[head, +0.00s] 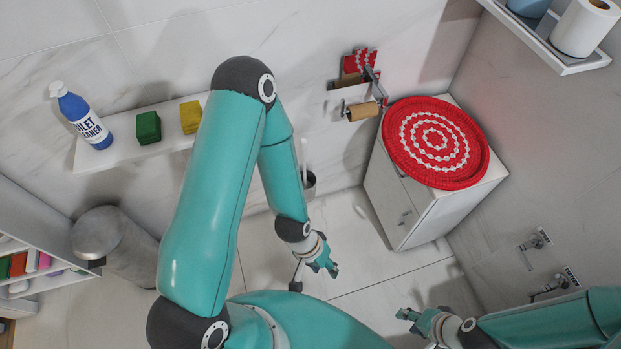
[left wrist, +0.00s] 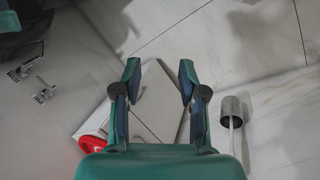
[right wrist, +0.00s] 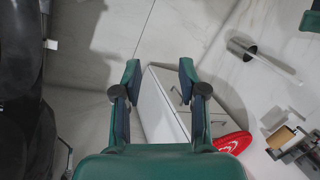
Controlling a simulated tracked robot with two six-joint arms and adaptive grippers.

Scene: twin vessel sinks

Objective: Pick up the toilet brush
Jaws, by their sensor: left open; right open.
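The toilet brush (head: 304,155) has a white handle and stands in a dark grey holder (head: 309,181) by the wall, partly hidden behind my left arm. In the left wrist view the brush handle (left wrist: 231,140) and holder (left wrist: 231,108) are right of the fingers. In the right wrist view the handle (right wrist: 279,68) and holder (right wrist: 241,47) are at the upper right. My left gripper (head: 330,266) is open and empty, below and slightly right of the brush in the head view, apart from it. My right gripper (head: 404,319) is open and empty, further right.
A white cabinet (head: 398,207) with a red patterned round mat (head: 436,142) stands right of the brush. A toilet paper holder (head: 362,111) is on the wall. A shelf (head: 120,157) holds a blue cleaner bottle (head: 82,115) and sponges. A metal bin (head: 112,241) stands left. Floor between grippers is clear.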

